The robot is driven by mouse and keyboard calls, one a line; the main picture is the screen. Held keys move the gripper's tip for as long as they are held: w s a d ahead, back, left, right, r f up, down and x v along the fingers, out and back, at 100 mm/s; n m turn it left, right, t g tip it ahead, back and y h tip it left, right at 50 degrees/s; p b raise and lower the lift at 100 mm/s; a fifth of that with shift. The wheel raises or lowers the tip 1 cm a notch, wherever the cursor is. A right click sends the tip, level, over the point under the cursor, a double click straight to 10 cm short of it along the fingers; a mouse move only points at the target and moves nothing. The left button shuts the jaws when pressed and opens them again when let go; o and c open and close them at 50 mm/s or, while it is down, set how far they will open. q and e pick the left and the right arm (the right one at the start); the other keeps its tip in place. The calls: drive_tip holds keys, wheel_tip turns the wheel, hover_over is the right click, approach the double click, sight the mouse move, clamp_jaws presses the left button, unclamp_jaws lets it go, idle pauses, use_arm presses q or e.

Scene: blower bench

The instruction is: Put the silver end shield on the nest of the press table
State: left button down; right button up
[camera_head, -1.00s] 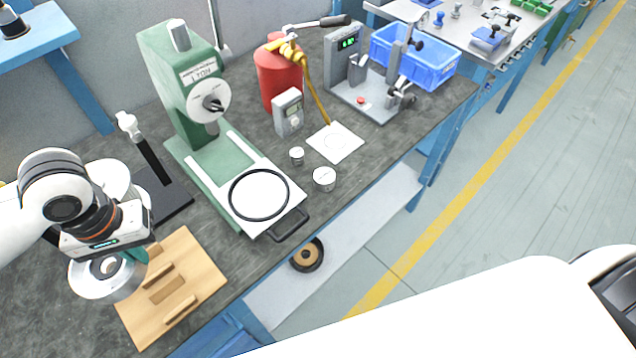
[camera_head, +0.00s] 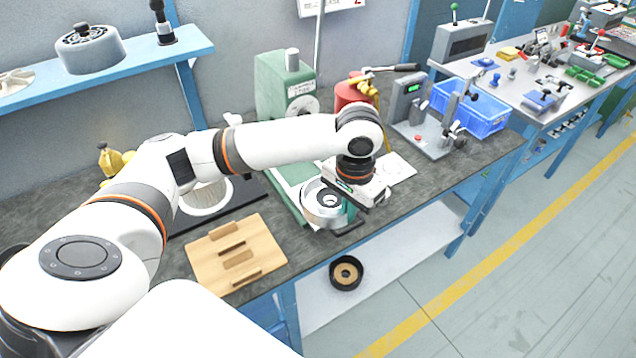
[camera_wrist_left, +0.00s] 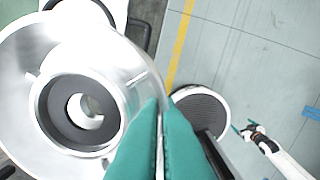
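The silver end shield (camera_head: 325,205), a shiny round flanged part with a dark-ringed central bore, hangs from my left gripper (camera_head: 349,208). In the left wrist view the teal fingers (camera_wrist_left: 160,135) are closed on the rim of the end shield (camera_wrist_left: 120,45). In the head view it is in front of the green press (camera_head: 284,88), over the press table, whose dark handle (camera_head: 348,229) shows below it. The nest is hidden behind the end shield and my arm. My right gripper (camera_wrist_left: 244,126) shows small in the left wrist view, its teal fingertips apart and empty.
A wooden block (camera_head: 215,262) lies on the bench left of the press table. A grey fixture (camera_head: 430,140) and blue crate (camera_head: 480,115) stand to the right. A red canister (camera_head: 350,92) is behind my wrist. A black ring-shaped part (camera_head: 346,273) is on the lower shelf.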

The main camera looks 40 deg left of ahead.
use_arm(q)
drive_tip(key=shift+m, duration=0.3)
drive_tip(key=w+a, duration=0.1)
drive_tip(key=w+a+r+p, duration=0.1)
drive_tip(key=w, duration=0.1)
drive_tip(key=shift+w, duration=0.2)
drive_tip(key=w+a+f+p, duration=0.1)
drive_tip(key=a+f, duration=0.1)
drive_tip(key=w+a+f+m+p, duration=0.1)
drive_tip(key=w+f, duration=0.1)
drive_tip(key=w+a+f+m+p, duration=0.1)
drive_tip(key=a+f, duration=0.1)
drive_tip(key=f, duration=0.1)
drive_tip(key=shift+w+a+p, duration=0.3)
drive_tip(key=shift+w, duration=0.05)
wheel_tip(320, 180, down, 4)
drive_tip(key=shift+r, duration=0.1)
drive_tip(key=shift+f, duration=0.35)
use_arm(e)
drive_tip(key=w+r, duration=0.4)
drive_tip(key=r, duration=0.2)
drive_tip(key=shift+w+d+r+t, duration=0.3)
drive_tip(key=shift+w, duration=0.1)
drive_tip(key=shift+a, duration=0.1)
